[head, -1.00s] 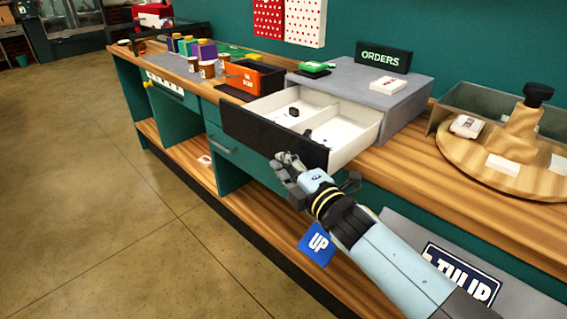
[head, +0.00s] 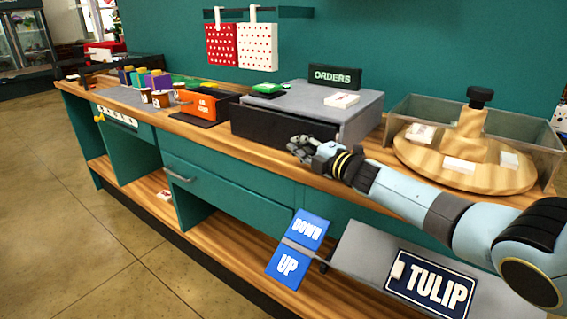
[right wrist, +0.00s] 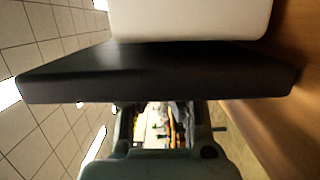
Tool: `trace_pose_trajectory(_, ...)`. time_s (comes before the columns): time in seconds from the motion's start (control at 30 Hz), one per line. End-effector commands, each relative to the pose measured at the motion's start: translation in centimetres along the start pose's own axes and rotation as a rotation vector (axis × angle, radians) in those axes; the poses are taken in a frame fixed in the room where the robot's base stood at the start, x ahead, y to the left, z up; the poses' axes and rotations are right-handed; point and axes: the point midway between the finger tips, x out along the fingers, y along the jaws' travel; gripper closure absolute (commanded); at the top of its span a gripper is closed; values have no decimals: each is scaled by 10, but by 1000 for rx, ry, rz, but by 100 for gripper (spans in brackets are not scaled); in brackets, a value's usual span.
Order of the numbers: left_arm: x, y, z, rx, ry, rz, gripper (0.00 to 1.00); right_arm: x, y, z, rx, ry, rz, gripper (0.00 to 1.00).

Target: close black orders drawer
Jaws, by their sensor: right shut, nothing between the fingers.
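The black front of the orders drawer (head: 268,132) sits up against the grey orders cabinet (head: 310,98) in the head view. No white drawer inside shows there now. My right gripper (head: 298,147) is shut and empty, at the right part of the drawer front; whether it touches is hard to tell. In the right wrist view the black front (right wrist: 150,72) spans the picture just beyond my right gripper (right wrist: 155,108), with a pale surface above it. My left gripper is out of view.
A round wooden stand (head: 463,166) is to the right. An orange box (head: 207,106) is to the left. Blue DOWN and UP plates (head: 287,264) hang below the counter.

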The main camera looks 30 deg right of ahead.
Motion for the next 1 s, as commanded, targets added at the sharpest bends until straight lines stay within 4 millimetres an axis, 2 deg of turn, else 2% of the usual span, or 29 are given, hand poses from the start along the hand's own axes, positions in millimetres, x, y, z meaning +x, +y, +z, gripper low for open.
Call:
trace_pose_trajectory(0.1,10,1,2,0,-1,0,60,4,-2,19,-2,-2,-1,100)
trace_pose_trajectory(0.33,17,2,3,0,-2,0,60,9,-1,36,-1,-2,-1,100)
trace_pose_trajectory(1.0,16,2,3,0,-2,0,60,10,3,41,-4,-7,0,100)
